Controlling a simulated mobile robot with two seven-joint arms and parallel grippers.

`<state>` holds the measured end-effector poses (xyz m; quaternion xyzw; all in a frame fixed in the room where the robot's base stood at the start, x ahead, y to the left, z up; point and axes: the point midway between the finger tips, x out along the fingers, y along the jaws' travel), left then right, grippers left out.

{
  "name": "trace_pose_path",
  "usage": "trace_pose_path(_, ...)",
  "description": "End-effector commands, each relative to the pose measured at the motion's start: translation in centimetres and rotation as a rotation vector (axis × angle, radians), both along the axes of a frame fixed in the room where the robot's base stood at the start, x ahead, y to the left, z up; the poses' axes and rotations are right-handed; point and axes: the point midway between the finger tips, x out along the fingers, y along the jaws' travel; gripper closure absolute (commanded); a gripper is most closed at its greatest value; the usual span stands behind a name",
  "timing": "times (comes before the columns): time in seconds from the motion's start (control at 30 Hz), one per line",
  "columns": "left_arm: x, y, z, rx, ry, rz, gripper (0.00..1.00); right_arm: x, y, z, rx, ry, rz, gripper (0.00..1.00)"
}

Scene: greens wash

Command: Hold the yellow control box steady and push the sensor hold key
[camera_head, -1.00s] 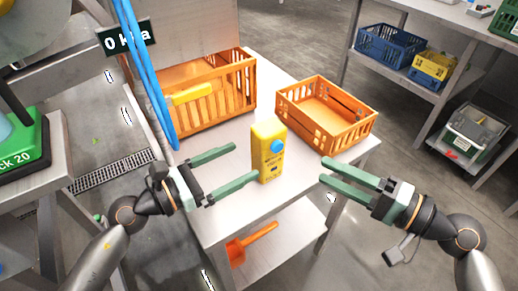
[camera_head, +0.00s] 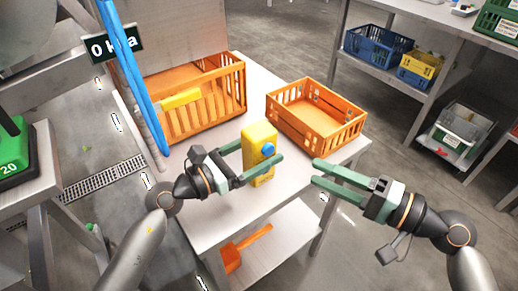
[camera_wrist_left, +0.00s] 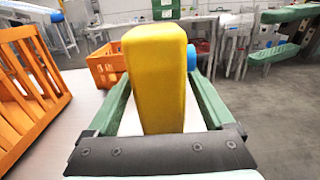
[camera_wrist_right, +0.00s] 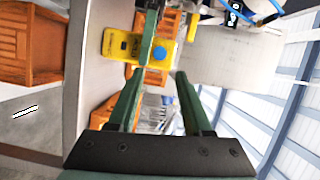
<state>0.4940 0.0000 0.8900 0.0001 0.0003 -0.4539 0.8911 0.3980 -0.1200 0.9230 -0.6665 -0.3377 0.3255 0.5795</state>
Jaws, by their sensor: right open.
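The yellow control box (camera_head: 251,143) stands upright on the metal table, with a round blue key (camera_head: 268,150) on its side facing my right gripper. My left gripper (camera_head: 260,157) is open around the box, one finger on each side. In the left wrist view the box (camera_wrist_left: 155,75) stands between the fingers, with a gap at the left finger; the blue key (camera_wrist_left: 191,58) shows at its right edge. My right gripper (camera_head: 315,172) is open and empty, right of the box and apart from it. In the right wrist view a green left finger crosses in front of the box (camera_wrist_right: 118,45), beside the blue key (camera_wrist_right: 160,53).
An orange slatted crate (camera_head: 236,90) with a yellow piece on its side stands behind the box. A lower orange crate (camera_head: 347,139) stands at the right back. Blue hoses (camera_head: 130,75) hang at the left. An orange tool (camera_head: 235,255) lies on the shelf below.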

Motion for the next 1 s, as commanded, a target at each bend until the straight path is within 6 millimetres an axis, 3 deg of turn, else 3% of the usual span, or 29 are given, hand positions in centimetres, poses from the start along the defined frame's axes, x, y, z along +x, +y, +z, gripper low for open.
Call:
trace_pose_path(0.07, -0.01, 0.03, -0.01, 0.000, 0.000, 0.000, 0.24, 0.00, 0.00, 0.00, 0.000, 0.000, 0.000, 0.50)
trace_pose_path(0.73, -0.01, 0.05, -0.03, 0.000, 0.000, 0.001, 0.99, 0.00, 0.00, 0.00, 0.000, 0.000, 0.000, 0.50)
trace_pose_path(0.83, -0.01, 0.05, -0.03, 0.000, 0.000, 0.001, 1.00, 0.00, 0.00, 0.00, 0.000, 0.000, 0.000, 0.52)
trace_pose_path(1.0, -0.01, 0.05, -0.03, 0.000, 0.000, 0.001, 1.00, 0.00, 0.00, 0.00, 0.000, 0.000, 0.000, 0.71)
